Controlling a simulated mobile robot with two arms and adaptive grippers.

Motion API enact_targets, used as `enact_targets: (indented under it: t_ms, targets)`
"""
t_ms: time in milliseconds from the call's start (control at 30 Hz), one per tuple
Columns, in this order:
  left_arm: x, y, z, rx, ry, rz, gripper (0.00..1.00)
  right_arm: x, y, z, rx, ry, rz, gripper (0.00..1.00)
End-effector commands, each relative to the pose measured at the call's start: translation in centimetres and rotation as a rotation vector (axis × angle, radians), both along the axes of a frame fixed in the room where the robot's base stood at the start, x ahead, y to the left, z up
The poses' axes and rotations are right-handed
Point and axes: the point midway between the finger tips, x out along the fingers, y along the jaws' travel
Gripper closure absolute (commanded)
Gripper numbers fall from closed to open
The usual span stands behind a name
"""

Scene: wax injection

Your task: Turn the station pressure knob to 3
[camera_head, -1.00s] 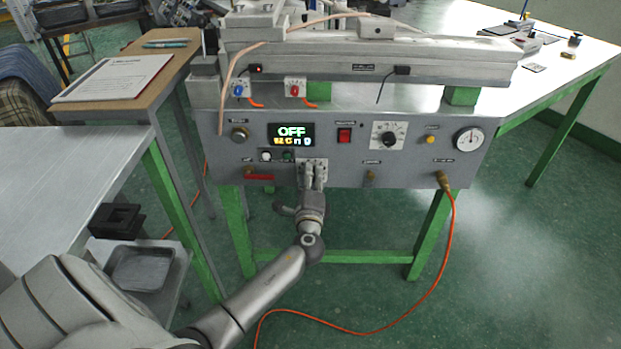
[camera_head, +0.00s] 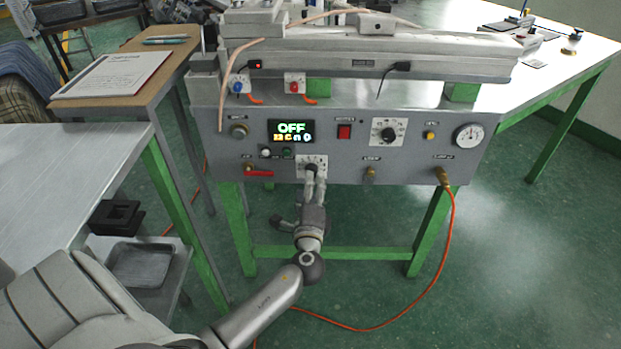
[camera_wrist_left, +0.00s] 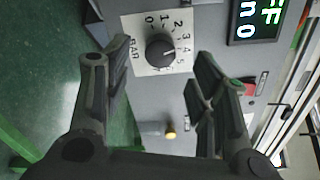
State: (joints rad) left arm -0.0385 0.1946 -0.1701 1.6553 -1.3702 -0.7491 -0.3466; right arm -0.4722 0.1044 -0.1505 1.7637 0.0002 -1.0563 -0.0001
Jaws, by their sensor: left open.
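The station pressure knob (camera_wrist_left: 160,50) is a dark round knob on a white dial plate (camera_wrist_left: 138,27) marked 0 to 5 BAR. In the head view the knob (camera_head: 312,168) sits low on the grey panel, under the lit display. A small light mark on it seems to face the high numbers; the exact value is too small to tell. My left gripper (camera_head: 314,188) is just in front of and below the knob. In the left wrist view its fingers (camera_wrist_left: 162,62) are spread, one on each side of the knob, apart from it and empty. My right gripper is not in view.
The display (camera_head: 291,131) reads OFF. A red switch (camera_head: 344,132), another dial (camera_head: 388,131) and a gauge (camera_head: 468,135) are on the same panel. A red-handled valve (camera_head: 258,172) is left of the knob. An orange hose (camera_head: 447,230) hangs at the right.

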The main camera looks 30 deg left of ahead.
Motion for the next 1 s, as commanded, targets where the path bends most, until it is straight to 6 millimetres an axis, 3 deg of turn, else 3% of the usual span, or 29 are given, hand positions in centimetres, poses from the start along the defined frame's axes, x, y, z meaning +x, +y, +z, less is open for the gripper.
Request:
enact_targets:
  t_ms: [200,400,1000]
  targets:
    - [-3.7,-2.3,-0.1,-0.001,0.002,0.001,0.47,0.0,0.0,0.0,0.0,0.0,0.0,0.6]
    - [-5.3,-3.4,0.0,-0.001,0.001,-0.001,0.47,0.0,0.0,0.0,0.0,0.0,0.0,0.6]
    - [-5.6,-3.6,0.0,-0.001,0.001,0.0,0.47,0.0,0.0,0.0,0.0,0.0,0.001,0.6]
